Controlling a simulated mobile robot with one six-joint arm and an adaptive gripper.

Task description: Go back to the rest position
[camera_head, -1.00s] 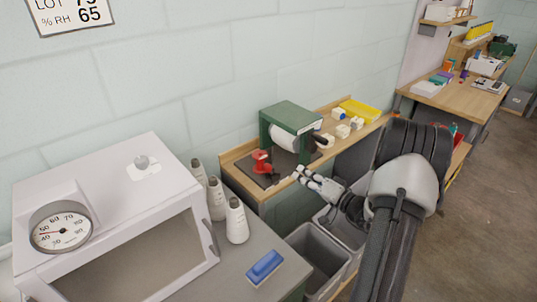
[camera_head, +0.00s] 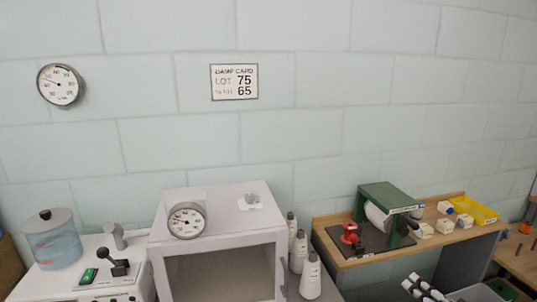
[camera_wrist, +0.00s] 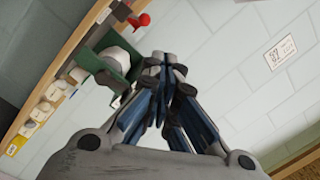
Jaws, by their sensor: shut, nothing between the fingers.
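My gripper (camera_wrist: 165,62) is shut and empty in the wrist view, its fingertips together. It points towards the pale block wall, with a green machine beyond it to the left. In the head view my gripper (camera_head: 422,290) shows only in part at the bottom edge, in front of the wooden bench and below it. It touches nothing that I can see. Most of my arm is out of the head view.
The wooden bench (camera_head: 330,222) carries the green machine (camera_head: 388,190), a red part (camera_head: 350,233), white blocks and a yellow tray (camera_head: 473,209). A grey bin is below.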

